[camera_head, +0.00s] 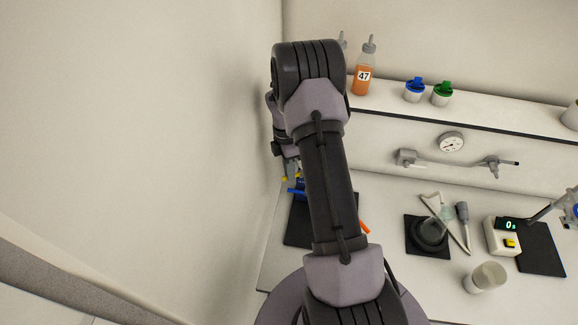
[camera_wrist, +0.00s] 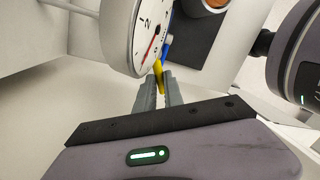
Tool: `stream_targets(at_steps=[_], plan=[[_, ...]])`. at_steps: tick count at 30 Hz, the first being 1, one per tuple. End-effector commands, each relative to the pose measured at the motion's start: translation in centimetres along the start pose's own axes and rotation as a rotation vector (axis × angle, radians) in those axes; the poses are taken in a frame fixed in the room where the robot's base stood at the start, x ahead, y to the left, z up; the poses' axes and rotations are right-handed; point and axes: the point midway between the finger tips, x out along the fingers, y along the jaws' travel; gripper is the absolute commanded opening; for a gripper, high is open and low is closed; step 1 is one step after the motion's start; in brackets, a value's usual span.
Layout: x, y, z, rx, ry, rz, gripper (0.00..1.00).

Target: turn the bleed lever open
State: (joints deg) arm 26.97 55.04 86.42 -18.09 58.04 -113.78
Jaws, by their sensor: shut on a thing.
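A small yellow lever (camera_wrist: 158,70), which looks like the bleed lever, sits under the edge of a round white gauge (camera_wrist: 136,35) in the wrist view. My gripper (camera_wrist: 158,84) is shut on it, with a finger on each side. A blue part (camera_wrist: 167,46) shows just behind the lever. In the head view my gripper (camera_head: 291,170) is partly hidden by my arm, at the left end of the bench near the wall. A bit of yellow and a blue part (camera_head: 296,191) show below it. How far the lever is turned I cannot tell.
A dark mat (camera_head: 300,232) lies under the gripper, with an orange piece (camera_head: 364,227) by my arm. The shelf (camera_head: 480,115) holds a bottle labelled 47 (camera_head: 366,70) and blue and green-topped cups. A timer (camera_head: 502,237) and a pale cup (camera_head: 485,278) stand at right.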

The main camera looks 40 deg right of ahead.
Motion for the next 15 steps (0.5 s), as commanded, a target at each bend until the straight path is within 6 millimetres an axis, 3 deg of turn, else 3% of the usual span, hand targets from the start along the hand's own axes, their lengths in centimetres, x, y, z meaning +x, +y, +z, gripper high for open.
stream_targets(at_steps=[15], plan=[[0.0, -1.7, 0.2, -0.445, -0.090, 0.003, 0.00]])
